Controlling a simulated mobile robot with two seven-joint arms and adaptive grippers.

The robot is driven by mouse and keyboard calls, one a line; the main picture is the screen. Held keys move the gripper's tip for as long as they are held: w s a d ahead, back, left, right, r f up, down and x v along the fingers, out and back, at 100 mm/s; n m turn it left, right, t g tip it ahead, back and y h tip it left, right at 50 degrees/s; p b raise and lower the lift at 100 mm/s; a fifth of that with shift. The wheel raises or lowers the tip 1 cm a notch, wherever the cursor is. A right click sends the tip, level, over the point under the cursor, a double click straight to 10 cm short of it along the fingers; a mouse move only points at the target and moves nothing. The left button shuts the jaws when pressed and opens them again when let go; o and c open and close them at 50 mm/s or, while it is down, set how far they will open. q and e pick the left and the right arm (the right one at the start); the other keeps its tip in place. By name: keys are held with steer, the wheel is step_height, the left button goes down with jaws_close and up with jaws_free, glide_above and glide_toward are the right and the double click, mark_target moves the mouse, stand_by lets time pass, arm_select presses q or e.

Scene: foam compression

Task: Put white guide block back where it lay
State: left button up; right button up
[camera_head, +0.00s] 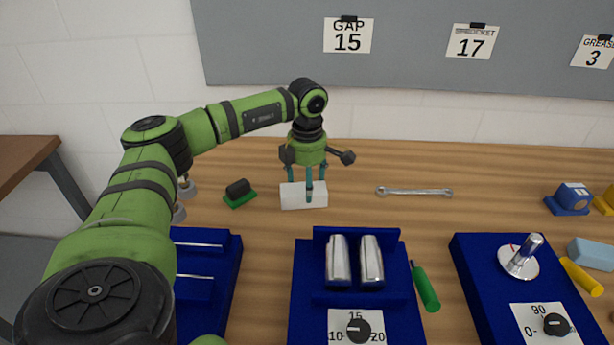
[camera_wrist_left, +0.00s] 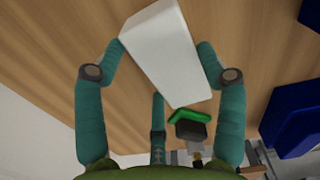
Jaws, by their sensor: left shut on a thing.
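The white guide block (camera_head: 291,198) is a plain white box near the back middle of the table in the head view. It also shows large at the top of the left wrist view (camera_wrist_left: 165,60). My left gripper (camera_head: 306,191) is shut on it from above, with teal fingers on both sides of the block. In the left wrist view the fingers (camera_wrist_left: 163,52) press against its opposite sides. The block is level and at or just above the wood; I cannot tell whether it touches. My right gripper is in neither view.
A green-based black block (camera_head: 239,193) lies left of the white block, a wrench (camera_head: 414,191) to its right. Blue fixtures (camera_head: 303,270) (camera_head: 470,250) stand in front, with a green-handled tool (camera_head: 425,287) between them. The wood around the white block is clear.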

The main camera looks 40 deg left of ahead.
arm_select(q)
steer(key=shift+f, duration=0.25)
stand_by(0.5)
steer(key=o, duration=1.5)
steer(key=shift+o, duration=0.2)
steer(key=shift+r, duration=0.1)
step_height(320, 180, up, 12)
